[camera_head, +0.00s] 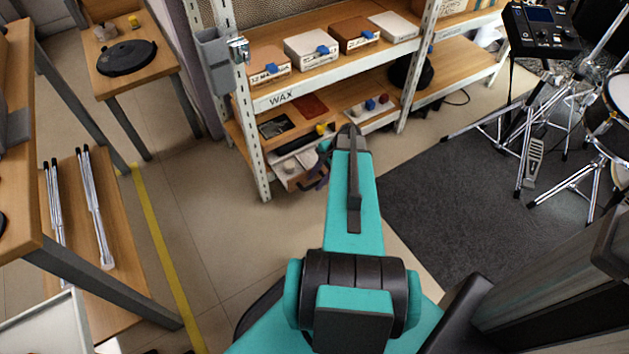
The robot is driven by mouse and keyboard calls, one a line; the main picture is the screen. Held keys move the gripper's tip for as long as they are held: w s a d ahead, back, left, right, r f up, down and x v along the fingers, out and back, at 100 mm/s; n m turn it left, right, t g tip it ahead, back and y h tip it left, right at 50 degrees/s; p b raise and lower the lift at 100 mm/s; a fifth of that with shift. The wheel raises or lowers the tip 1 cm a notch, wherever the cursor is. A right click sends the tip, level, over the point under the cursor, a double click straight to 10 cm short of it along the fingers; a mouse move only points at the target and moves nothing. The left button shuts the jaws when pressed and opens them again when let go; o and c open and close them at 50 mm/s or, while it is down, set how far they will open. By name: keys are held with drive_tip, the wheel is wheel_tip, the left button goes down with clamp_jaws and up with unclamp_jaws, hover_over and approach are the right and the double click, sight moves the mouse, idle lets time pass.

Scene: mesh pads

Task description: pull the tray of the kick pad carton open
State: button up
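Several small cartons with blue pull tabs stand in a row on the upper shelf. They are a brown carton (266,60), a white carton (312,46), a second brown carton (352,33) and another white box (393,25). Their labels are too small to read surely, so I cannot tell which is the kick pad carton. The trays look shut. My gripper (318,178) is low in front of the lower shelf, below the row and apart from it. My own teal arm hides much of it, and its opening does not show.
A dark mat (455,195) with drum stands lies right. Wooden tables stand left. Tiled floor (215,215) is free between.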

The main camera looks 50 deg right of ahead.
idle(0.3)
drive_tip(key=shift+s+r, duration=0.15)
drive_tip(key=shift+r, duration=0.05)
drive_tip(key=p+v, duration=0.3)
drive_tip(key=v, duration=1)
drive_tip(key=shift+r, duration=0.15)
